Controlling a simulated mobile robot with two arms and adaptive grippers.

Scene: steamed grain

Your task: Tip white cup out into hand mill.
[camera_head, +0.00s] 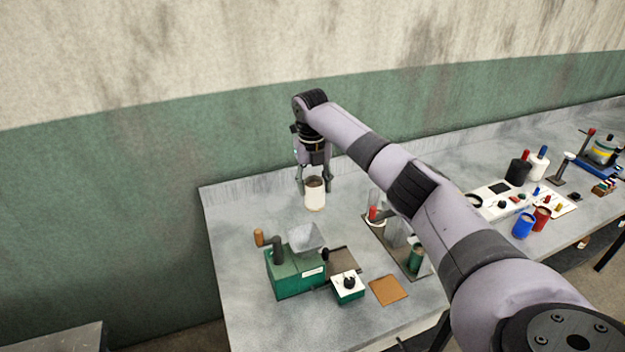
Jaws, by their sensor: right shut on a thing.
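The white cup (315,198) is upright near the back of the grey table, with a brown content showing at its mouth. My right gripper (315,184) points down with its fingers on either side of the cup's rim and is shut on it. I cannot tell whether the cup touches the table. The hand mill (296,278) is a green box with a grey hopper (305,237) on top and a crank with an orange knob at its left. It stands nearer than the cup, slightly to the left. My left gripper is not in view.
A dark tray (420,271) holds containers, partly behind my right arm. More cups and devices stand farther right. The table's left end is clear.

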